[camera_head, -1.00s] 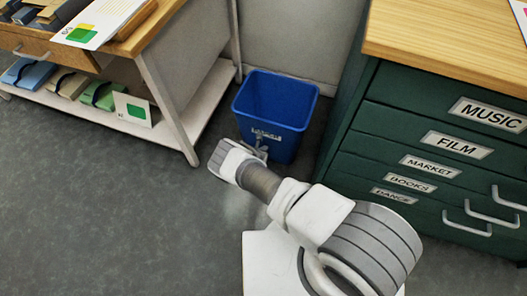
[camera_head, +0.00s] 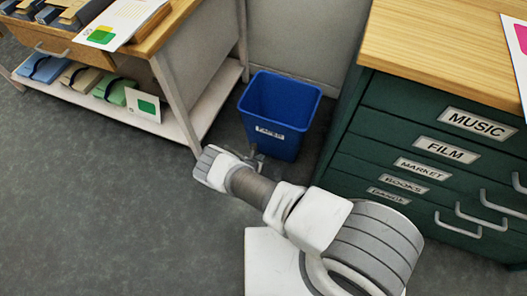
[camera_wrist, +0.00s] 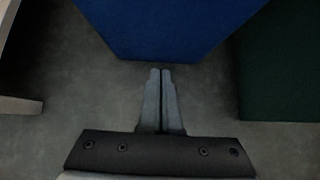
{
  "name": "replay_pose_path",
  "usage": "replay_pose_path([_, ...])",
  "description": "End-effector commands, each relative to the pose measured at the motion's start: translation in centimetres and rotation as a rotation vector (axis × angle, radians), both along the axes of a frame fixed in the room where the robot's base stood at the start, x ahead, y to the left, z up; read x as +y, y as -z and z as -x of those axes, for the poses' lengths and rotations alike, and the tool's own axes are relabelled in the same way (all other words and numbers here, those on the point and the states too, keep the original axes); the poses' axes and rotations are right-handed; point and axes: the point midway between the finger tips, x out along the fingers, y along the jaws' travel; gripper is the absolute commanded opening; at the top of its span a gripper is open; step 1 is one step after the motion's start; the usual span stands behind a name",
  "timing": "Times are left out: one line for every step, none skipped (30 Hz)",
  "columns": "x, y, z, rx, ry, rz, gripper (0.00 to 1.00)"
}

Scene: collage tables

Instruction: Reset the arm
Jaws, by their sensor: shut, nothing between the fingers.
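My gripper (camera_wrist: 160,100) is shut and empty in the wrist view, its two fingers pressed together over the grey floor. In the head view my arm reaches forward and to the left from the lower right. The gripper (camera_head: 257,157) is small there and partly hidden by the wrist, close in front of the blue bin. The blue bin (camera_head: 273,109) stands on the floor with a white label on its front. Its blue wall also fills the top of the wrist view (camera_wrist: 160,25), just beyond the fingertips. I cannot tell whether they touch it.
A green cabinet (camera_head: 385,150) with labelled drawers and a wooden top (camera_head: 440,50) stands to the right of the bin. A wooden table (camera_head: 165,30) with a lower shelf (camera_head: 185,135) holding several folded items stands at the left. The floor (camera_head: 90,210) at the lower left is clear.

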Motion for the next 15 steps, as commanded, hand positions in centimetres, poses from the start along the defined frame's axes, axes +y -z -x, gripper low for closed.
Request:
replay_pose_path([0.4, -1.1, 0.5, 0.0, -0.003, 0.0, 0.0])
replay_pose_path([0.4, -1.4, 0.8, 0.001, -0.002, 0.0, 0.0])
replay_pose_path([0.6, -1.7, 1.1, 0.001, -0.002, 0.0, 0.0])
replay_pose_path([0.8, -1.9, 1.4, 0.001, -0.003, 0.0, 0.0])
replay_pose_path([0.9, -2.1, 1.6, 0.001, -0.002, -0.001, 0.0])
replay_pose_path([0.9, -2.2, 1.8, 0.001, -0.001, 0.0, 0.0])
replay_pose_path([1.0, -2.4, 1.9, 0.001, -0.001, -0.001, 0.0])
replay_pose_path([1.0, -2.5, 2.1, 0.001, -0.001, -0.001, 0.0])
replay_pose_path([1.1, -2.5, 2.2, 0.001, -0.001, -0.001, 0.0])
replay_pose_path([1.1, -2.6, 2.2, 0.0, -0.001, -0.001, 0.0])
replay_pose_path([1.1, -2.6, 2.3, 0.0, -0.001, -0.001, 0.0])
replay_pose_path([1.2, -2.6, 2.3, 0.0, -0.001, -0.001, 0.0])
replay_pose_path([1.2, -2.6, 2.4, 0.0, -0.001, -0.001, 0.0])
replay_pose_path([1.2, -2.6, 2.4, 0.0, -0.001, -0.001, 0.0])
replay_pose_path([1.2, -2.6, 2.4, 0.0, -0.001, -0.001, 0.0])
